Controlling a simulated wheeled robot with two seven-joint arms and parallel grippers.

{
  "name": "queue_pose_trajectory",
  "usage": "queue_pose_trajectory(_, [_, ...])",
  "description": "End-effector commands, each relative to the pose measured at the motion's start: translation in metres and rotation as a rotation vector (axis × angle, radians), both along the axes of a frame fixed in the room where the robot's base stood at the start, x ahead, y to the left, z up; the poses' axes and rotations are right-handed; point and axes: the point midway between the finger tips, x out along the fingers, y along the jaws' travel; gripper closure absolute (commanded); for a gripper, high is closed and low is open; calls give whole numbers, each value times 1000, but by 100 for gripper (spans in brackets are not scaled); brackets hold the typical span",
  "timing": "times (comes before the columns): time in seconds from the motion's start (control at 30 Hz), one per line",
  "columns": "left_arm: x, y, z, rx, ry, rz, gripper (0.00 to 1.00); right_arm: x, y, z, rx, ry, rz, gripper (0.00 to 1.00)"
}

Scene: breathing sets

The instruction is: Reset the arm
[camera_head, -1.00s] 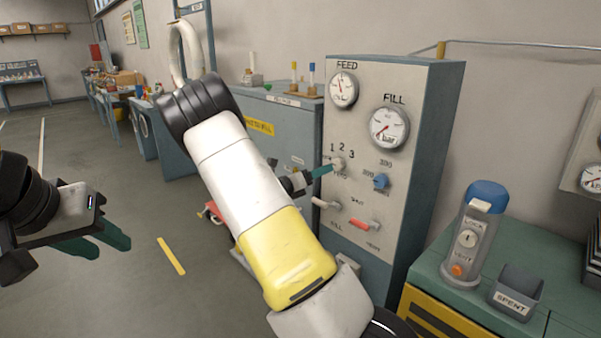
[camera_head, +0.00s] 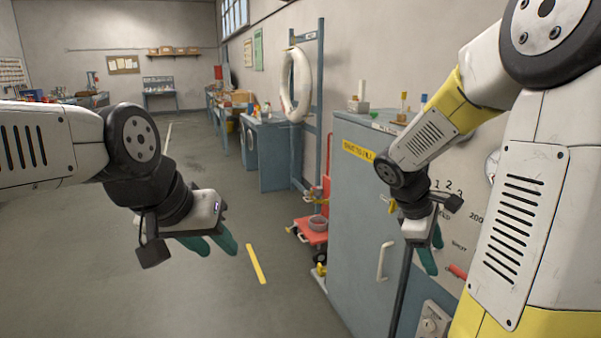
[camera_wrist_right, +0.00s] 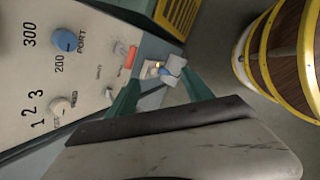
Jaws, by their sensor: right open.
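My left gripper (camera_head: 217,243) hangs over the grey floor at the centre left in the head view. Its two green fingers are apart with nothing between them. My right gripper (camera_head: 430,258) points downward in front of the grey-blue cabinet and the control panel. In the right wrist view my right gripper's green fingers (camera_wrist_right: 158,92) are wide apart and empty. The control panel (camera_wrist_right: 93,60) with a blue knob (camera_wrist_right: 65,40), a white selector knob (camera_wrist_right: 62,106) and a red lever (camera_wrist_right: 130,57) shows there, apart from the fingers. In the head view my right arm hides much of the panel.
A grey-blue cabinet (camera_head: 350,210) with a white handle (camera_head: 384,262) stands close by my right gripper. A red cart (camera_head: 313,232) stands left of it. A white hose (camera_head: 297,85) hangs on a blue rack. Open floor (camera_head: 220,300) with a yellow stripe lies below my left gripper.

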Motion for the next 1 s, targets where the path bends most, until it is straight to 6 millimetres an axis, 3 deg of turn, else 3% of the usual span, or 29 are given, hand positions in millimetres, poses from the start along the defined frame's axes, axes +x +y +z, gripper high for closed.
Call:
queue_pose_trajectory(0.3, [0, 0, 0, 0, 0, 0, 64, -73, 94, 62, 554, -382, -472, 41])
queue_pose_trajectory(0.5, [0, 0, 0, 0, 0, 0, 64, -104, 137, 93, 801, -518, -677, 41])
queue_pose_trajectory(0.67, [0, 0, 0, 0, 0, 0, 64, -114, 151, 104, 887, -557, -747, 41])
queue_pose_trajectory(0.87, [0, 0, 0, 0, 0, 0, 64, -116, 154, 105, 900, -561, -758, 41])
queue_pose_trajectory(0.9, [0, 0, 0, 0, 0, 0, 64, -115, 154, 105, 900, -561, -758, 43])
queue_pose_trajectory(1.0, [0, 0, 0, 0, 0, 0, 64, -115, 153, 105, 899, -560, -757, 62])
